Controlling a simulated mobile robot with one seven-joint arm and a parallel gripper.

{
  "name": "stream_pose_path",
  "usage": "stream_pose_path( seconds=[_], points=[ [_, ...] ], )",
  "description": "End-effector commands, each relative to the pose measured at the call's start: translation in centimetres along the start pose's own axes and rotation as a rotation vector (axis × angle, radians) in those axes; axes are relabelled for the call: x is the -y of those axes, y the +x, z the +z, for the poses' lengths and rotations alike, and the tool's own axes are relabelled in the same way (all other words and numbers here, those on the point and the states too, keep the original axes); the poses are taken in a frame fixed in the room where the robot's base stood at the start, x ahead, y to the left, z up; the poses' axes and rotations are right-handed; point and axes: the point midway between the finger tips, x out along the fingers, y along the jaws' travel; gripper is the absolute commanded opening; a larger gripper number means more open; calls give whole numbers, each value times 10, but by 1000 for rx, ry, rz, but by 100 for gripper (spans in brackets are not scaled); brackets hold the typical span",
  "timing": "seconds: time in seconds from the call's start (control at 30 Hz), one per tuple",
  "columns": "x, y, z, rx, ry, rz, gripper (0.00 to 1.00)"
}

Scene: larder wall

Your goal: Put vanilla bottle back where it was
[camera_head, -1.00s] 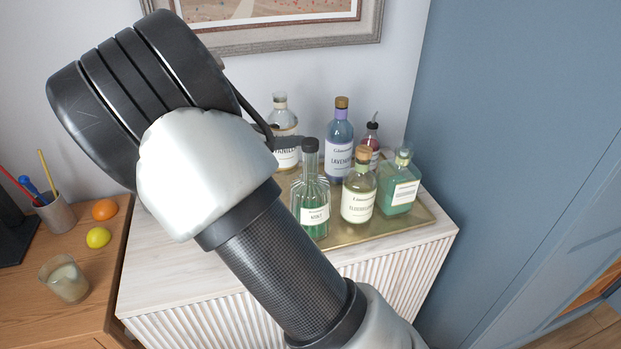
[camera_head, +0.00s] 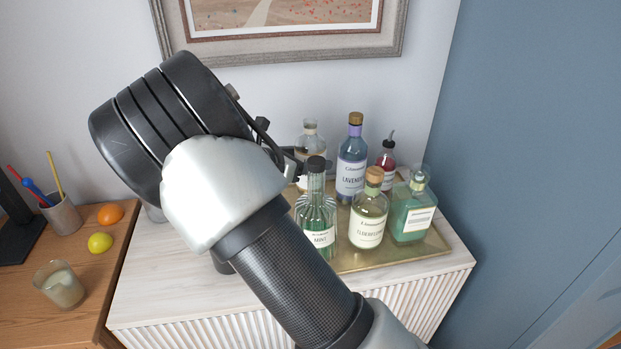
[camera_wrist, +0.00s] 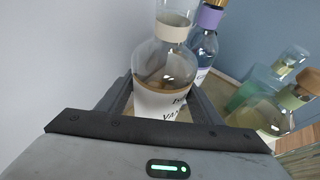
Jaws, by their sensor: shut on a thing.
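The vanilla bottle (camera_wrist: 165,70) is clear glass with a cream collar, a white label and amber liquid low inside. In the wrist view it stands between the two fingers of my gripper (camera_wrist: 160,100), which is shut on it. In the head view the vanilla bottle (camera_head: 311,140) shows at the back left of the brass tray (camera_head: 405,255), left of the lavender bottle (camera_head: 352,165). My gripper and the mint bottle hide its lower part there, so I cannot tell whether its base touches the tray.
The mint bottle (camera_head: 318,215) stands close in front of my gripper. The elderflower bottle (camera_head: 368,222), a green bottle (camera_head: 411,212) and a red bottle with a pourer (camera_head: 386,158) share the tray. A wall is behind. The cabinet top (camera_head: 165,290) is clear at the front left.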

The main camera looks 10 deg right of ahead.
Motion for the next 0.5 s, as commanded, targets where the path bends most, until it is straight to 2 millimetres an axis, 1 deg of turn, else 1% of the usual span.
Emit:
stream_pose_path(
  seconds=[0.17,0.27,0.4,0.5],
  points=[
    [0,4,-8,4,1,0,11],
    [0,8,-18,4,0,0,11],
    [0,16,-36,4,-1,0,11],
    [-1,18,-40,4,2,1,11]
  ],
)
